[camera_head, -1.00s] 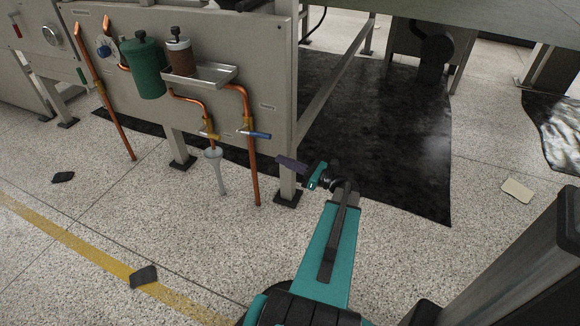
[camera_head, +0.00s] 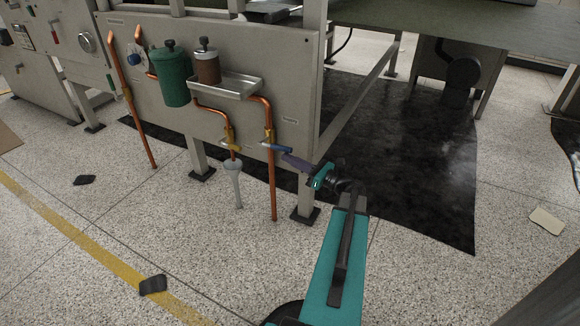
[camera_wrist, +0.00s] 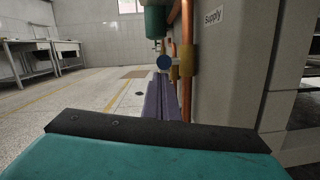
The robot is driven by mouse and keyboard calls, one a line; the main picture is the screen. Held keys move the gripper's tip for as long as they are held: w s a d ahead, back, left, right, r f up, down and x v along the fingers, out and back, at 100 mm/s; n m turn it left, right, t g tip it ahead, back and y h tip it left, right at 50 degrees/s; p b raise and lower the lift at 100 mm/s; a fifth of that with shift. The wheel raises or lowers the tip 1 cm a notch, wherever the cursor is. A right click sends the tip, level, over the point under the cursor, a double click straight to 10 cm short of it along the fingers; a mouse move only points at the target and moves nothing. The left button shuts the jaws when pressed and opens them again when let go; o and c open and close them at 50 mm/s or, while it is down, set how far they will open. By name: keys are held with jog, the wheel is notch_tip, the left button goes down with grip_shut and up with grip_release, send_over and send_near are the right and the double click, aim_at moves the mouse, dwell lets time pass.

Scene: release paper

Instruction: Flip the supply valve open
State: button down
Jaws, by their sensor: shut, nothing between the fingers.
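The supply valve's blue lever (camera_head: 276,147) sticks out sideways to the right from its brass body (camera_head: 267,136) on the right copper pipe. In the wrist view the lever's round blue end (camera_wrist: 163,62) faces me, with the brass body (camera_wrist: 184,60) to its right and a "supply" label (camera_wrist: 214,16) on the panel. My gripper (camera_head: 286,157) has purple fingers, shut and empty, with tips just by the lever's free end. In the wrist view the fingers (camera_wrist: 162,98) point at the lever, slightly below its end. I cannot tell whether they touch.
A second brass valve (camera_head: 229,141) sits on the left pipe above a funnel (camera_head: 234,180). A metal tray (camera_head: 225,87) holds a brown canister (camera_head: 207,66), with a green canister (camera_head: 170,78) beside it. The panel's leg (camera_head: 305,195) stands below my gripper. The floor in front is mostly clear.

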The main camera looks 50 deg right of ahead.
jog(key=shift+r, duration=0.1)
jog(key=shift+r, duration=0.15)
dwell(0.4)
